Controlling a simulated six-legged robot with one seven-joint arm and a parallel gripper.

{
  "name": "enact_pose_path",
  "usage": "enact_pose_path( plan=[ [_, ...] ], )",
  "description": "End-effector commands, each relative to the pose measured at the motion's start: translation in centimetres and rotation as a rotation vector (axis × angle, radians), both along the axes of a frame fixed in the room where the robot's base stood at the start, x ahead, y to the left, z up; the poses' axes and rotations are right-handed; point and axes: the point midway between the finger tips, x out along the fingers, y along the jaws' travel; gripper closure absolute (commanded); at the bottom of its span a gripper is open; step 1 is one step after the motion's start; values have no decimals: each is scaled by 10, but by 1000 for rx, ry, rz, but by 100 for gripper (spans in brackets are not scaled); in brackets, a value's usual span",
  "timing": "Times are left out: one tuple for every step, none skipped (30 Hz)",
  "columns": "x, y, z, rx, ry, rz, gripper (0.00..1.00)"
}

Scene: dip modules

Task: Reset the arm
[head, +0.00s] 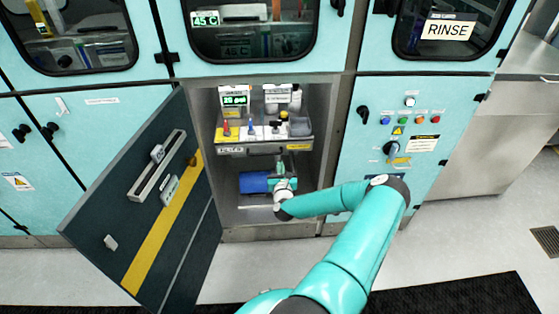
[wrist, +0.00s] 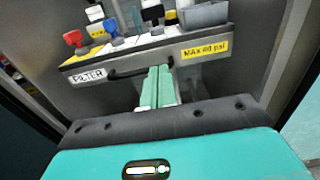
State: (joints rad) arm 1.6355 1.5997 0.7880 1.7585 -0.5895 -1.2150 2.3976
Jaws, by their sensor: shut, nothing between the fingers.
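My gripper (head: 280,165) is inside the open lower cabinet bay, below the front edge of a shelf unit. In the wrist view its two green fingers (wrist: 158,87) are pressed together with nothing between them. The fingertips show next to a dark curved handle (wrist: 128,72) on the unit's front, between the "FILTER" label (wrist: 90,77) and the yellow "MAX 60 psi" label (wrist: 205,49). I cannot tell whether they touch the handle. My teal arm reaches into the bay from the lower right in the head view.
The dark cabinet door (head: 150,205) stands open on the left. The shelf unit (head: 262,150) carries red, blue and yellow knobs and small gauges. A blue cylinder (head: 254,182) lies below it. A control panel (head: 405,125) is on the right. The floor in front is clear.

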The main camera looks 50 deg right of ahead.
Motion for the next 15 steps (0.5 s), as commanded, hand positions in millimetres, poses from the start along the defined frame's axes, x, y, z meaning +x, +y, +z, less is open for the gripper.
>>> enact_pose_path(
  plan=[
    [-2, 2, 0, 0, 0, 0, 100],
    [-3, 3, 0, -1, -1, 0, 100],
    [-4, 4, 1, -1, -1, 0, 100],
    [-4, 4, 1, -1, -1, 0, 100],
    [-5, 4, 1, -1, -1, 0, 100],
    [-5, 4, 1, -1, -1, 0, 100],
    [-5, 4, 1, -1, -1, 0, 100],
    [-5, 4, 1, -1, -1, 0, 100],
    [-5, 4, 1, -1, -1, 0, 100],
    [-5, 5, 1, -1, 0, 1, 100],
    [-5, 5, 1, -3, 3, 3, 100],
    [-3, 6, 2, -9, 13, 13, 100],
    [0, 8, 4, -16, 27, 25, 100],
    [4, 11, 6, -26, 45, 41, 100],
    [11, 15, 9, -45, 80, 71, 100]
  ],
)
